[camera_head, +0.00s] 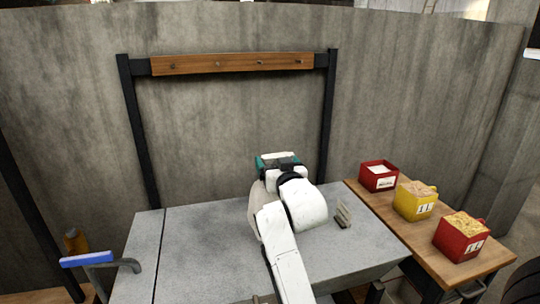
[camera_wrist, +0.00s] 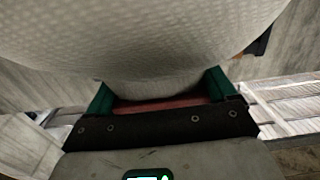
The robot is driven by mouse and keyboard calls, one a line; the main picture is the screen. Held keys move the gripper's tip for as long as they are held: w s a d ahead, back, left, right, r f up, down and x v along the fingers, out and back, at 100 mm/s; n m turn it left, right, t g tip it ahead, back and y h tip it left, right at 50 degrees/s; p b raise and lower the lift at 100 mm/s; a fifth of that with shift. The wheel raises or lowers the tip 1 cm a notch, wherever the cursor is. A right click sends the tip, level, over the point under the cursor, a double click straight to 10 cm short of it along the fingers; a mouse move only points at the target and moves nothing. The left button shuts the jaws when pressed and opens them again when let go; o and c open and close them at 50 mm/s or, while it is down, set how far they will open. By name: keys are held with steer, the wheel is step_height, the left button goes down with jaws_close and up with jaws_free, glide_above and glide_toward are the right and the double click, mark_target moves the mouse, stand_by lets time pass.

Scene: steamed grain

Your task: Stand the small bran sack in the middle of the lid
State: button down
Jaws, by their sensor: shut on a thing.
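A pale, woven-looking sack (camera_wrist: 160,35) fills the upper part of the wrist view, very close to the camera. My gripper (camera_wrist: 160,92) is shut on it, with a green finger at either side of its narrow lower part in the picture. In the head view my gripper (camera_head: 278,161) is over the back part of the grey lid-like top (camera_head: 195,255). A beige part of the sack (camera_head: 256,196) shows left of my arm; the rest is hidden. I cannot tell whether the sack touches the top.
A small slatted metal piece (camera_head: 343,214) sits right of my arm. A blue-handled lever (camera_head: 87,259) is at the left edge. A wooden side table (camera_head: 408,232) carries two red boxes (camera_head: 378,182) (camera_head: 461,242) and a yellow one (camera_head: 414,203). A dark frame with a wooden bar (camera_head: 232,63) stands behind.

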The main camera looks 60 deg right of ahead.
steer(key=shift+d+f, duration=0.15)
steer(key=shift+d, duration=0.25)
steer(key=shift+d+f+p, duration=0.2)
steer(key=shift+f+p, duration=0.1)
steer(key=shift+f, duration=1.6)
jaws_free()
steer(key=shift+f, duration=0.3)
steer(key=shift+s+r, duration=0.1)
steer(key=shift+r, duration=0.05)
steer(key=b+v, duration=0.3)
steer(key=v, duration=0.9)
